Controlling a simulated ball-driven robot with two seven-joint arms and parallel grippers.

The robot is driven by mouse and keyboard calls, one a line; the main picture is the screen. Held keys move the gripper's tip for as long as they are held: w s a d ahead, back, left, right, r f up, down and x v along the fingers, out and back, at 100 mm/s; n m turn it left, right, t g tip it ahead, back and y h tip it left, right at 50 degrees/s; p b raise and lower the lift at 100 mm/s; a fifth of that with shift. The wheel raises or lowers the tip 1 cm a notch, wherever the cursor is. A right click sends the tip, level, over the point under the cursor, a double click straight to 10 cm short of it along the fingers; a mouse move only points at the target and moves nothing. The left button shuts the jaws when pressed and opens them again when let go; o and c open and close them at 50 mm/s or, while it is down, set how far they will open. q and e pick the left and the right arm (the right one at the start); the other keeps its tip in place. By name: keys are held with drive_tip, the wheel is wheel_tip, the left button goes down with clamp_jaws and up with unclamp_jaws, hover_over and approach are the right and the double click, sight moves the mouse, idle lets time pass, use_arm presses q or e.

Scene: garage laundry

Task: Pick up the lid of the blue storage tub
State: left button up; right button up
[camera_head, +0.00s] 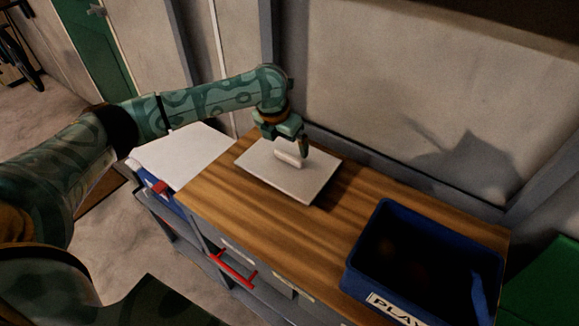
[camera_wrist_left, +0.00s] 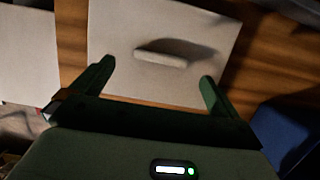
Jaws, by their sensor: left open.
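The lid (camera_head: 288,176) is a pale flat panel with a raised bar handle (camera_head: 289,158). It lies on the wooden worktop. The blue storage tub (camera_head: 369,246) stands uncovered on the right part of the worktop, its inside dark, with a partly cut-off label on its front. My left gripper (camera_head: 289,144) is just above the lid near the handle. In the left wrist view its two fingers (camera_wrist_left: 156,78) are spread and empty, with the lid (camera_wrist_left: 120,28) below and the handle (camera_wrist_left: 161,58) ahead between them. My right gripper is not in view.
The wooden worktop (camera_head: 235,207) has free room between lid and tub. A white surface (camera_head: 183,154) adjoins its left end. A wall runs close behind. A red handle (camera_head: 233,268) sticks out from the front. A green object (camera_head: 548,285) is at the right.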

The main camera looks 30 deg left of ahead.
sight(288, 155)
use_arm(q)
drive_tip(key=shift+w+f, duration=0.15)
drive_tip(key=shift+f, duration=0.45)
drive_tip(key=b+x, duration=0.2)
drive_tip(key=x, duration=0.3)
drive_tip(key=shift+d, duration=0.1)
drive_tip(key=shift+r, duration=0.1)
drive_tip(key=shift+c, duration=0.9)
drive_tip(key=c, duration=0.7)
